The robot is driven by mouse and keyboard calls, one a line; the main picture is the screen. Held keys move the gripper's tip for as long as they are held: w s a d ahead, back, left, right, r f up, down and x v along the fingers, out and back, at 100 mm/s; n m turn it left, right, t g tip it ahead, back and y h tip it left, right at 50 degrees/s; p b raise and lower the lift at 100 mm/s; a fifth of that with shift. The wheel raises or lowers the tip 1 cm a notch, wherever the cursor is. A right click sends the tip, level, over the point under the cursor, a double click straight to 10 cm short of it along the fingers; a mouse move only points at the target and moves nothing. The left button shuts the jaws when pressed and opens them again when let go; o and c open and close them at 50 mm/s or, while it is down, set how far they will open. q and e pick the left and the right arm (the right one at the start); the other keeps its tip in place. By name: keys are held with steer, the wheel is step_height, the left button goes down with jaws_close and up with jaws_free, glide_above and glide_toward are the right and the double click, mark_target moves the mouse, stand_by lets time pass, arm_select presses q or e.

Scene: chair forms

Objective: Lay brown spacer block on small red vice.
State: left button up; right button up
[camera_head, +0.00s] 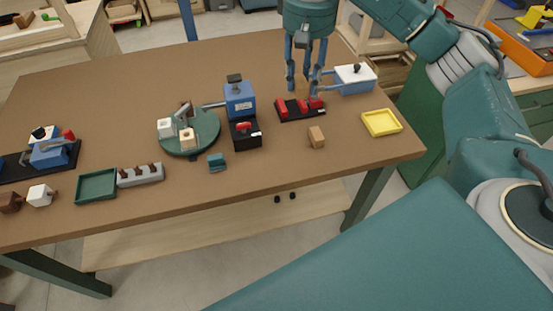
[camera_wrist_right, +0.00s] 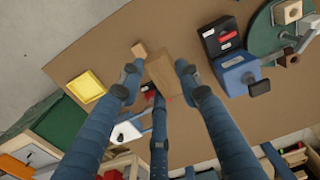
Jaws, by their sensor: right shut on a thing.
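My right gripper (camera_head: 305,82) hangs from above, fingers down, over the small red vice (camera_head: 299,108). In the right wrist view the gripper (camera_wrist_right: 158,82) is shut on the brown spacer block (camera_wrist_right: 172,76), which sits between its fingers. In the head view the fingers hide most of this block. The vice has red jaws on a dark base and lies on the table; in the wrist view the block and fingers cover nearly all of it. I cannot tell whether the block touches the vice. My left gripper is out of view.
A smaller brown block (camera_head: 316,137) and a yellow tray (camera_head: 382,123) are in front of and right of the vice. A blue-and-white device (camera_head: 354,78) stands close behind right. A blue machine with black base (camera_head: 240,101) and a green turntable (camera_head: 205,141) stand left.

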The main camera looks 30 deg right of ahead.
steer(key=f, duration=1.6)
steer(key=shift+w+d+p, duration=0.15)
steer(key=shift+w+p, duration=0.05)
steer(key=shift+p, duration=0.2)
steer(key=shift+f, duration=0.35)
step_height(320, 180, down, 3)
steer(key=shift+f+p, duration=0.2)
steer(key=shift+p, duration=0.15)
steer(key=shift+f, duration=0.2)
steer(key=o, duration=1.1)
steer(key=shift+c, duration=0.2)
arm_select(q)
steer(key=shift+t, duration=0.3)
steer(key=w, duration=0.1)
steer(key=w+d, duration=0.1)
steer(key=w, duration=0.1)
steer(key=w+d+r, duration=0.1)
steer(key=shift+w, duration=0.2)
